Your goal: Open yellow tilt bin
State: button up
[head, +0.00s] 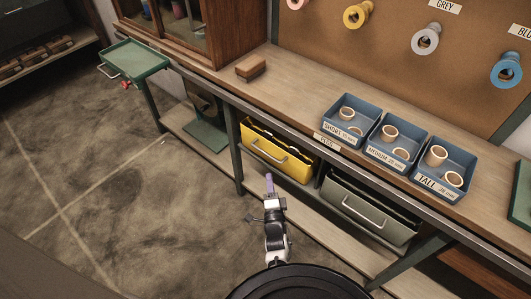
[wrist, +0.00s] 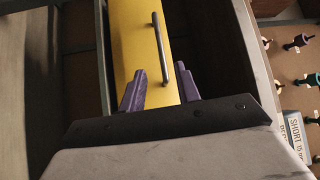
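The yellow tilt bin (head: 276,153) hangs under the workbench, left of a grey bin, with a light metal bar handle (head: 268,151) across its front. In the head view my gripper (head: 269,180) is in front of and a little below the bin, its purple fingers apart from the handle. In the wrist view the yellow bin front (wrist: 135,45) runs up the picture with its handle (wrist: 161,48) upright. My two purple fingers (wrist: 160,90) are spread with a gap between them, and nothing is held. The handle's lower end shows near the right finger; I cannot tell the distance.
The grey bin (head: 368,207) hangs to the right. Blue trays of rings (head: 398,148) and a brown block (head: 250,67) sit on the bench top (head: 300,92). A green tray (head: 134,58) stands at the left. Open floor (head: 90,170) lies left of my arm.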

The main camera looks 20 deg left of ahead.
aim_at(267, 154)
jog(key=b+x, duration=0.4)
jog(key=x, duration=0.8)
jog(key=shift+b, duration=0.4)
grip_shut()
